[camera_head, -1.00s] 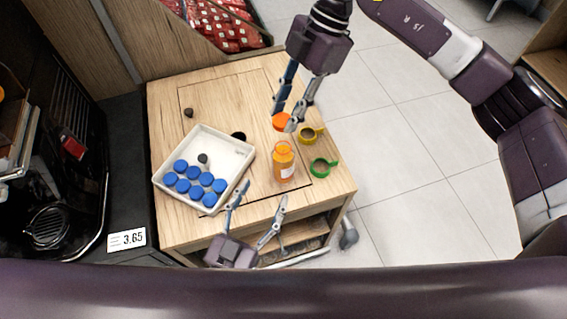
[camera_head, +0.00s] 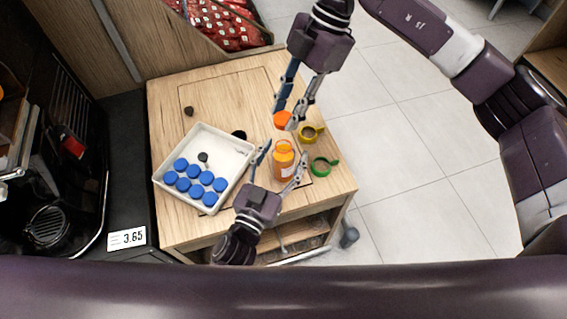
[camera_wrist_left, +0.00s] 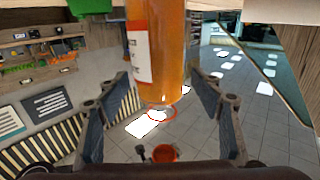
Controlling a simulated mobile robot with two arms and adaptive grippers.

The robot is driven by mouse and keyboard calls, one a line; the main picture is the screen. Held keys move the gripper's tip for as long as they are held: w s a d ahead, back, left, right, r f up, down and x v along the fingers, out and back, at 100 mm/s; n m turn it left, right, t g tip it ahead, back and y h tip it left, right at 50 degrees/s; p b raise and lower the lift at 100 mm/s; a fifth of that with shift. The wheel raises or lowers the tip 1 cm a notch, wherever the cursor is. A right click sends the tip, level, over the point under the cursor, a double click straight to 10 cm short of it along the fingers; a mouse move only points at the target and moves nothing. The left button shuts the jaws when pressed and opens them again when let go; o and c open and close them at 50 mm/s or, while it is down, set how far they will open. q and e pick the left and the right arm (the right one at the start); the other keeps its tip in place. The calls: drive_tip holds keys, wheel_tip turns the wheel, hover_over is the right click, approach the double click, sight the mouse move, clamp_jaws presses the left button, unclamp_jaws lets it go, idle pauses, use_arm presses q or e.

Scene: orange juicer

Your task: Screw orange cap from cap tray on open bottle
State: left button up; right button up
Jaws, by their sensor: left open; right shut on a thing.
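An orange bottle (camera_head: 284,166) with a white label stands upright on the wooden table; its mouth is uncovered. My right gripper (camera_head: 285,117) is shut on the orange cap (camera_head: 282,120), holding it behind and above the bottle's mouth, apart from it. My left gripper (camera_head: 281,165) is open, with its fingers on either side of the bottle. In the left wrist view the bottle (camera_wrist_left: 157,50) hangs in from the top edge between the open fingers, with a gap on each side. The cap tray (camera_head: 247,152) is white and holds several blue caps (camera_head: 194,180) and a dark knob.
A yellow ring with a handle (camera_head: 309,134) and a green one (camera_head: 322,167) lie right of the bottle. The wooden table (camera_head: 215,101) has a dark hole and a small dark knob (camera_head: 188,111). A dark machine (camera_head: 62,150) stands at the left.

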use_arm(q)
drive_tip(key=shift+c, duration=0.2)
clamp_jaws()
use_arm(e)
hover_over(283, 142)
drive_tip(key=d, duration=0.1)
drive_tip(key=shift+w+f, duration=0.15)
drive_tip(key=shift+f, duration=1.1)
drive_tip(key=shift+w+f, duration=0.1)
drive_tip(key=shift+f, duration=1.15)
drive_tip(key=shift+f, duration=0.85)
drive_tip(key=shift+f, duration=0.6)
